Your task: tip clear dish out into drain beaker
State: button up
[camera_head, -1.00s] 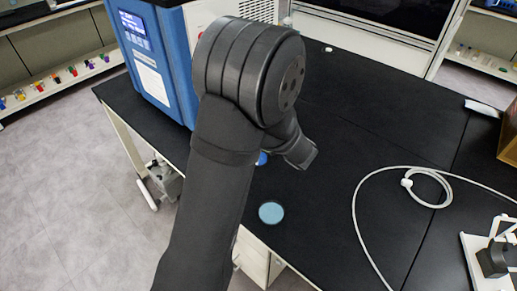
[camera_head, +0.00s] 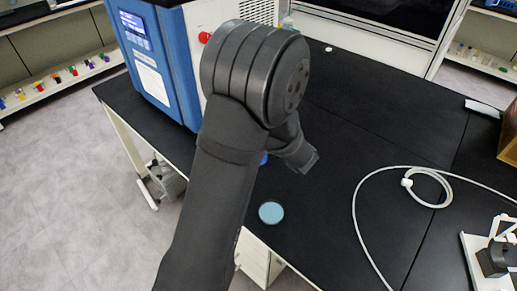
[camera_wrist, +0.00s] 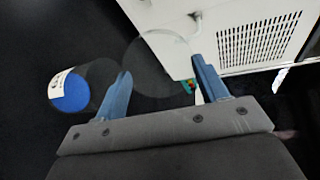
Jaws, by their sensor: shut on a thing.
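My gripper (camera_wrist: 160,68) shows in the wrist view with two blue fingers, shut on a clear dish (camera_wrist: 162,44). The dish is see-through and appears as a faint round outline between and beyond the fingertips. A clear beaker (camera_wrist: 100,76) with a pale label and a blue end stands left of the fingers, apart from them as far as I can tell.
A blue and white machine (camera_head: 165,70) stands at the back left of the black bench (camera_head: 350,130). A light-blue round dish (camera_head: 271,212) lies near the front edge. A white hose (camera_head: 358,215) curls at the right. A white vented panel (camera_wrist: 258,42) fills the wrist view's upper right.

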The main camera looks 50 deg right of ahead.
jog(key=shift+s+a+f+t+h, duration=0.1)
jog(key=shift+s+t+h, duration=0.1)
jog(key=shift+t, duration=0.4)
jog(key=shift+s+a+t+h, duration=0.1)
jog(key=shift+s+t+h, duration=0.1)
jog(key=shift+t, duration=0.4)
dwell(2.0)
jog(key=shift+r+t, duration=0.3)
dwell(0.8)
jog(key=g, duration=0.2)
jog(key=w+g+y, duration=0.1)
jog(key=g, duration=0.1)
jog(key=shift+d+f, duration=0.15)
jog(key=shift+d, duration=0.1)
jog(key=shift+w, duration=0.1)
